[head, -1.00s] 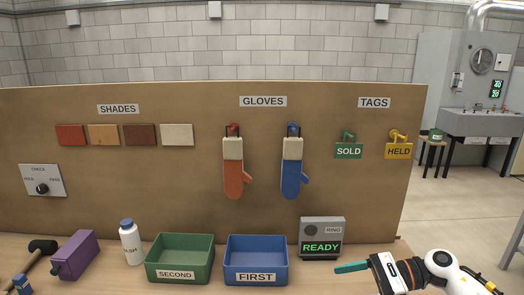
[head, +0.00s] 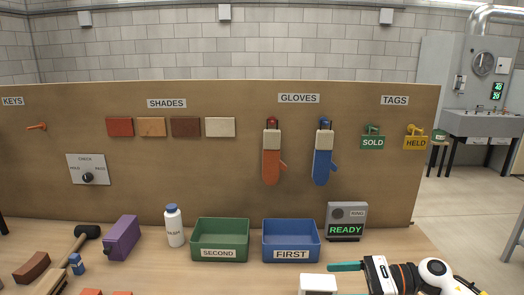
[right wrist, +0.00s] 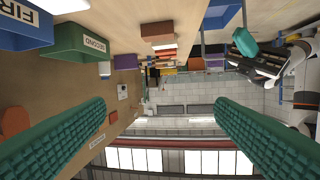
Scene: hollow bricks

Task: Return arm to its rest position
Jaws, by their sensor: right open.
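My right gripper (head: 336,280) shows at the lower right of the head view, low over the front of the table, with teal fingers pointing left. In the right wrist view (right wrist: 160,103) its two teal fingers are wide apart with nothing between them. My left arm is out of the head view. A dark and white gripper with a teal finger, seemingly my left gripper (right wrist: 243,42), shows at the upper right of the right wrist view; its opening cannot be made out.
The blue FIRST bin (head: 291,254) and green SECOND bin (head: 219,255) stand behind, both empty. A READY device (head: 346,222) is at the right. A white block (head: 318,284) lies beside the right fingertips.

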